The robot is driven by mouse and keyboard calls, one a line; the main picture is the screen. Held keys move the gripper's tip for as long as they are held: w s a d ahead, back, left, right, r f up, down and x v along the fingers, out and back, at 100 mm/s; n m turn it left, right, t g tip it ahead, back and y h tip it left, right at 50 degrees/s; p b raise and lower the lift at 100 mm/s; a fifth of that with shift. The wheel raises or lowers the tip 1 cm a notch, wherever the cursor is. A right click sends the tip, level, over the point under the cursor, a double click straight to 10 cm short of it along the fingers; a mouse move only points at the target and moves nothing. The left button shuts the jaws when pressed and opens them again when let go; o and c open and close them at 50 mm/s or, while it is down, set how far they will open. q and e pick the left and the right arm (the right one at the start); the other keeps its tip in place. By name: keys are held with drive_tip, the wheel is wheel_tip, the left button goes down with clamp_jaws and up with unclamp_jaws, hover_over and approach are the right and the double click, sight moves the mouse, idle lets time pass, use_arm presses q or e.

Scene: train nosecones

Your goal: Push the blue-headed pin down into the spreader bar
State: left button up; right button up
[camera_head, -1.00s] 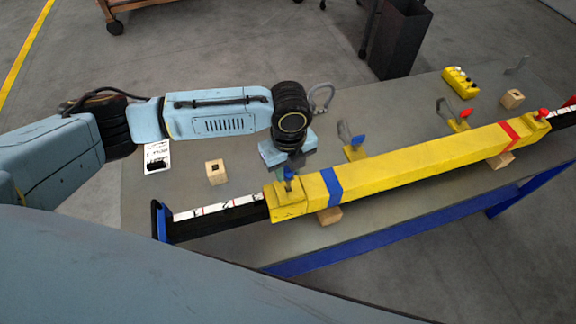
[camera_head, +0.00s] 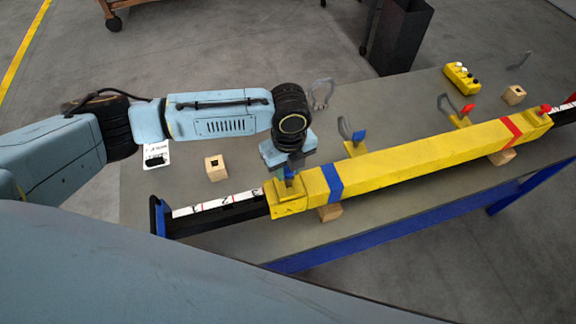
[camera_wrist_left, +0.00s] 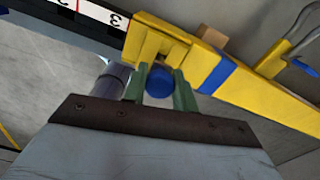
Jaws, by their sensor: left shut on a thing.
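The yellow spreader bar (camera_head: 420,160) lies across the table, with a blue band and a red band and a black inner beam at each end. The blue-headed pin (camera_head: 288,172) stands upright at the bar's left end collar. My left gripper (camera_head: 289,168) is right over it. In the left wrist view the blue pin head (camera_wrist_left: 159,83) sits between the two green fingers of my left gripper (camera_wrist_left: 160,90), which is shut on it. The pin's shaft and its depth in the bar are hidden. My right gripper is not in view.
Wooden blocks (camera_head: 216,168) and (camera_head: 513,95) stand on the grey table. Yellow clips with blue (camera_head: 357,137) and red (camera_head: 467,109) tabs sit behind the bar.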

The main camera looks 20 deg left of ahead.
sight(288, 177)
use_arm(q)
drive_tip(key=shift+f+b, duration=0.8)
drive_tip(key=shift+f, duration=1)
drive_tip(key=o, duration=1.1)
drive_tip(key=shift+o, duration=0.2)
wheel_tip(288, 177, up, 14)
drive_tip(key=shift+f+b, duration=0.25)
drive_tip(key=shift+b, duration=0.05)
